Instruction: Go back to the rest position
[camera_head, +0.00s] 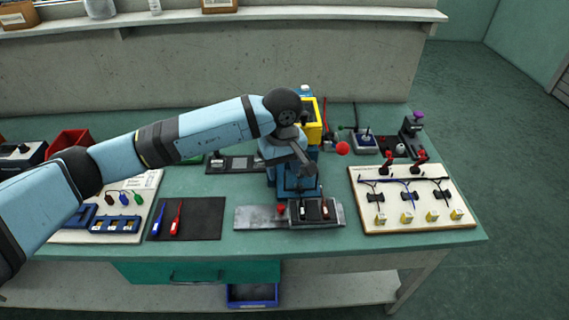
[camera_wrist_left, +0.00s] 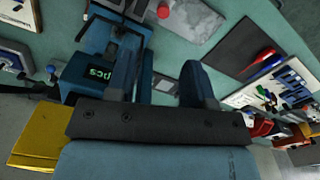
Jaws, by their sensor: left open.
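My left arm comes in from the left over the table, and my left gripper (camera_head: 304,168) hangs above the middle of it. The gripper is in front of a blue device (camera_head: 296,185) with a yellow part (camera_head: 313,128) behind it. In the left wrist view the two fingers (camera_wrist_left: 160,82) stand apart with nothing held between them. The blue device (camera_wrist_left: 80,72) is close to the left finger there. My right gripper is not in view.
A white board (camera_head: 412,200) with red-handled valves is at the right. A dark mat (camera_head: 195,229) holds red and blue tools. A grey plate (camera_head: 252,217) with a red knob is at the front middle. A red bin (camera_head: 70,143) is at the left. Bare table shows between them.

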